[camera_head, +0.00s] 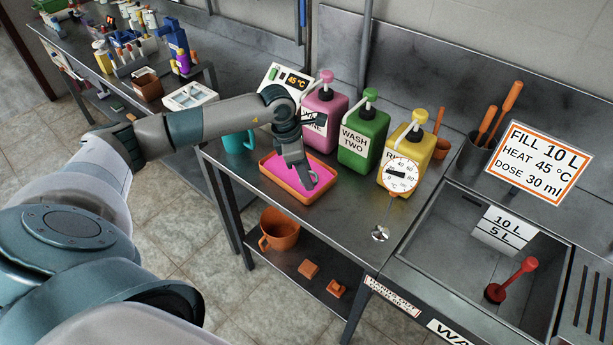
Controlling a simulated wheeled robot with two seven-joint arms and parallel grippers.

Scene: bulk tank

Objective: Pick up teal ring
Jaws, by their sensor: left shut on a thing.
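My left gripper (303,184) reaches down over the pink-floored orange tray (277,186) on the metal bench. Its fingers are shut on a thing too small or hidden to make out. I cannot pick out a teal ring; the gripper hides part of the tray. A teal vessel (236,143) stands at the tray's back left, partly behind my left arm. My right gripper is not in view.
Pink (324,122), green (363,139) and yellow (408,146) pump bottles stand behind the tray, close to the gripper. A dial (401,177) is before the yellow one. A sink (474,270) lies right. An orange bucket (278,230) is on the shelf below.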

